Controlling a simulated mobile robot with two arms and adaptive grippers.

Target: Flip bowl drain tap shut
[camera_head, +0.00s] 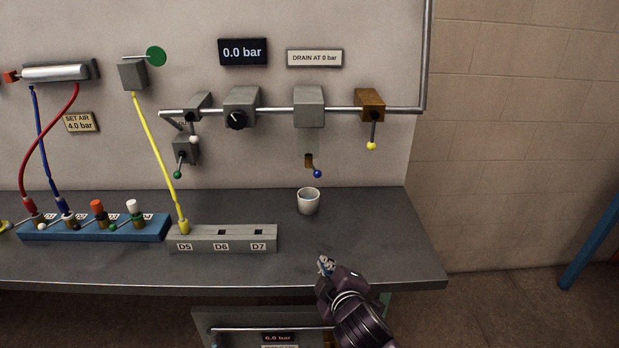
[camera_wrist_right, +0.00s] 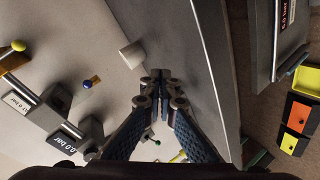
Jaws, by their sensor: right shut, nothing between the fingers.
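The bowl drain tap is a small brass piece (camera_head: 309,160) with a lever ending in a blue knob (camera_head: 317,173). It sits below a grey block (camera_head: 309,106) on the wall pipe. The lever points down and to the right. The blue knob also shows in the right wrist view (camera_wrist_right: 94,79). A white cup (camera_head: 308,202) stands on the bench under the tap, and it also shows in the wrist view (camera_wrist_right: 132,55). My right gripper (camera_head: 325,264) is shut and empty over the bench's front edge, apart from tap and cup. My left gripper is out of view.
A brass valve (camera_head: 370,104) with a yellow-knobbed lever hangs right of the tap. A regulator with a black knob (camera_head: 236,120) is left. A grey socket block (camera_head: 222,238) lies on the bench (camera_head: 385,240). The bench right of the cup is clear.

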